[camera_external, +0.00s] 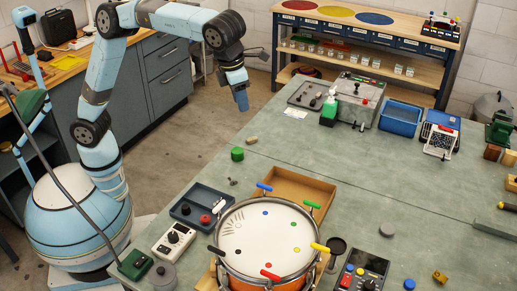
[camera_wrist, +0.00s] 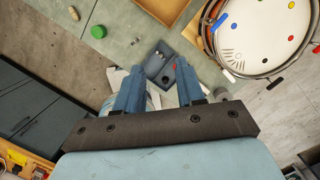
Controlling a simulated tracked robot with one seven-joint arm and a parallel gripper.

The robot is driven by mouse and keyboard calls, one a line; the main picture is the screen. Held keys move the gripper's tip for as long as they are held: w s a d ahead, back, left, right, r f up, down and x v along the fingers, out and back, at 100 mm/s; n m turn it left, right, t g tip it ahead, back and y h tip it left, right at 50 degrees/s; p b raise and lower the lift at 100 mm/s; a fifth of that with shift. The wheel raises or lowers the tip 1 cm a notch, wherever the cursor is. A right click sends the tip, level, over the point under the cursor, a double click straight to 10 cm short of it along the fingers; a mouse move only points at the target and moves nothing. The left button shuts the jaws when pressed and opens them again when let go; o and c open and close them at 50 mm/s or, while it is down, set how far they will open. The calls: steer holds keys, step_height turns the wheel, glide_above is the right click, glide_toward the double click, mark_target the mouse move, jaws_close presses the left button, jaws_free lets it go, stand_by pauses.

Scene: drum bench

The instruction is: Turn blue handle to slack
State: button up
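The drum (camera_external: 268,240) stands on the bench, with a white head and an orange shell. Coloured handles stick out around its rim. The blue handle (camera_external: 264,187) is at the back of the rim in the external view. It also shows in the wrist view (camera_wrist: 220,22), at the drum's left edge. My gripper (camera_external: 242,106) hangs in the air beyond the bench's far left edge, well away from the drum and pointing down. In the wrist view my gripper (camera_wrist: 157,72) has its two blue fingers apart, with nothing held between them.
Green (camera_external: 312,204), yellow (camera_external: 320,247), red (camera_external: 270,274) and black (camera_external: 215,250) handles surround the drum. A dark tray (camera_external: 187,213) lies left of it, and a wooden tray (camera_external: 318,190) behind. A green cylinder (camera_external: 237,154) stands near the bench edge.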

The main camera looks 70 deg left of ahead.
mark_target(265, 185)
steer(key=w+d+f+m+g, duration=0.1)
steer(key=w+d+f+m, duration=0.1)
steer(key=d+f+m, duration=0.4)
steer(key=w+d+f+m+g, duration=0.1)
steer(key=d+m, duration=0.2)
steer(key=d, duration=0.4)
step_height(265, 185, down, 14)
steer(key=shift+w, duration=0.15)
jaws_close()
